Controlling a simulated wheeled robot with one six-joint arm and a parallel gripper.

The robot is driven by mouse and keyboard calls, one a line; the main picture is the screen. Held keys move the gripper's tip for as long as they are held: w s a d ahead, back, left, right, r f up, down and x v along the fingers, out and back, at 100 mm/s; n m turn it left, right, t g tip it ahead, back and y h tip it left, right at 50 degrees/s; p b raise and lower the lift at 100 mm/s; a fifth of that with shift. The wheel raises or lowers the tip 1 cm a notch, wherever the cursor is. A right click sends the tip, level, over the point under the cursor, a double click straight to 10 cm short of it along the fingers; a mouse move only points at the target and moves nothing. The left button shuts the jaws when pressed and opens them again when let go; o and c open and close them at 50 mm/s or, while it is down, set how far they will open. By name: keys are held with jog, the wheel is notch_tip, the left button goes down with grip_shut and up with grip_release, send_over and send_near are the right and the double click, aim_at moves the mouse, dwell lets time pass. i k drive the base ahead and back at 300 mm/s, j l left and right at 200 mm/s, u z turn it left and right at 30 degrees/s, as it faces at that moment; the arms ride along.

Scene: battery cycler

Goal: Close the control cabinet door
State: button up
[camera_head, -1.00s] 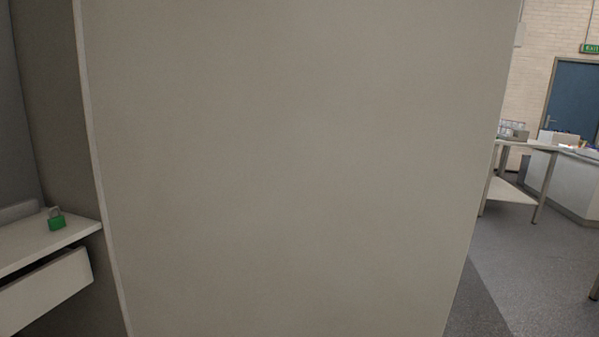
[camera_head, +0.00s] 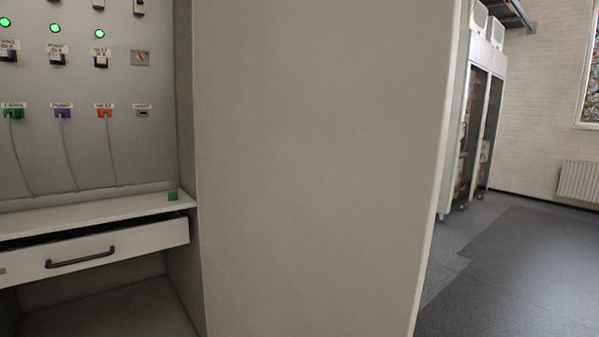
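The control cabinet door (camera_head: 315,170) is a large plain grey panel that fills the middle of the view. It stands open, and the cabinet interior shows to its left. Its pale edge runs down the right side of the panel. Inside the cabinet, the back panel (camera_head: 85,85) carries green lights, switches and coloured plugs with cables. My gripper is not in view, so I cannot tell whether it touches the door.
A drawer (camera_head: 135,240) with a dark handle sits slightly open under a shelf (camera_head: 90,212) in the cabinet. A small green padlock (camera_head: 173,196) lies on the shelf. Tall glass-fronted cabinets (camera_head: 470,125) stand at the back right. The floor (camera_head: 530,270) at the right is clear.

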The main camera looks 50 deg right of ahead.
aim_at(322, 126)
jog(key=l, duration=0.55)
jog(key=k+l+u, duration=0.1)
jog(key=l, duration=0.4)
jog(key=k+l, duration=0.1)
jog(key=l, duration=0.45)
jog(key=l+u, duration=0.1)
jog(key=l, duration=1.05)
jog(key=k+l+u, duration=0.1)
jog(key=k+l, duration=0.5)
jog(key=j, duration=0.35)
jog(key=i+j, duration=0.1)
jog(key=j, duration=0.2)
